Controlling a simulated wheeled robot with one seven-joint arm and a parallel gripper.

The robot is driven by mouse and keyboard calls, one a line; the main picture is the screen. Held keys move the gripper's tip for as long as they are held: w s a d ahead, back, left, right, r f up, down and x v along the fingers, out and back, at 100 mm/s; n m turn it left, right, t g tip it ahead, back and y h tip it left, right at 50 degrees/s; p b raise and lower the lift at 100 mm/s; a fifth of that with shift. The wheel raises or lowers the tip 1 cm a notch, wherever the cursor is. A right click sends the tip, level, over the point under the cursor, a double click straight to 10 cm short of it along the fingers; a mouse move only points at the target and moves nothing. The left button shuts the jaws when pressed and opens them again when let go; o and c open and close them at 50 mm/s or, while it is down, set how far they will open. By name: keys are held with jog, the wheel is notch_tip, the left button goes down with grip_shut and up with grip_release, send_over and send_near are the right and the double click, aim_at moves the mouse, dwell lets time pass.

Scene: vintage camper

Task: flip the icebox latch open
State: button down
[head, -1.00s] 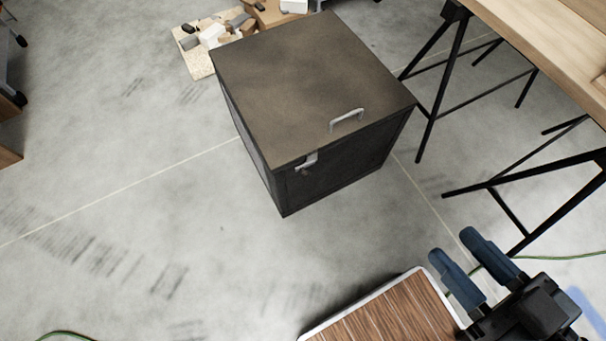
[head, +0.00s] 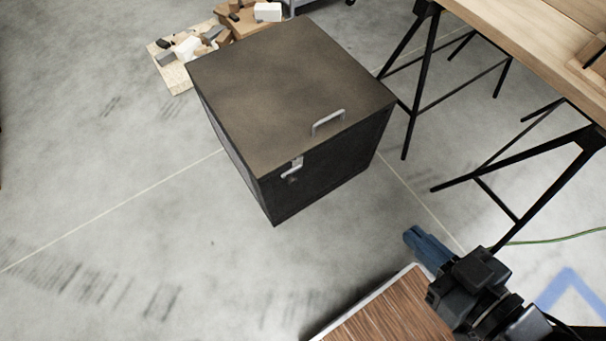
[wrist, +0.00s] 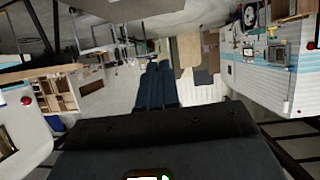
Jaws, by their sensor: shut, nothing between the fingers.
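The icebox (head: 285,85) is a dark box with a brown-grey lid, standing on the concrete floor in the head view. A silver handle (head: 328,122) sits on the lid near its front edge. The small silver latch (head: 292,169) is on the upper front face, left of centre, just below the lid edge. My gripper (head: 412,236) is at lower right in the head view, well apart from the icebox, with its blue fingers together and empty. The wrist view shows the blue fingers (wrist: 158,84) side by side, with neither icebox nor latch in sight.
A wood-topped table (head: 535,45) on black trestle legs stands right of the icebox. A board with loose blocks (head: 185,50) lies behind it. A wood-grain surface with a pale rim (head: 385,312) is at the bottom. The floor left and in front of the icebox is clear.

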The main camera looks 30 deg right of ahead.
jog(key=w+d+f+g+b, duration=0.1)
jog(key=w+f+g+b, duration=0.1)
jog(key=w+f, duration=0.45)
jog(key=w+d+f+g+y+b, duration=0.1)
jog(key=w+d+f+g, duration=0.15)
jog(key=f, duration=0.65)
jog(key=w+d+f+g+b, duration=0.1)
jog(key=w+f+b, duration=0.1)
jog(key=w+f, duration=0.5)
jog(key=w+d+f+n+g+y+b, duration=0.1)
jog(key=w+d+f+g+y+b, duration=0.1)
jog(key=w, duration=1.1)
jog(key=d+g+y+b, duration=0.1)
jog(key=d+y+b, duration=0.1)
jog(key=d, duration=0.1)
jog(key=shift+w+d+f+n+y, duration=0.2)
jog(key=shift+w+n+y, duration=0.1)
jog(key=shift+w+y, duration=0.1)
jog(key=shift+g, duration=0.25)
jog(key=w+a+f+b, duration=0.2)
jog(key=w+a+f, duration=0.1)
jog(key=a+f, duration=0.5)
jog(key=shift+w+f, duration=0.15)
jog(key=shift+f, duration=0.45)
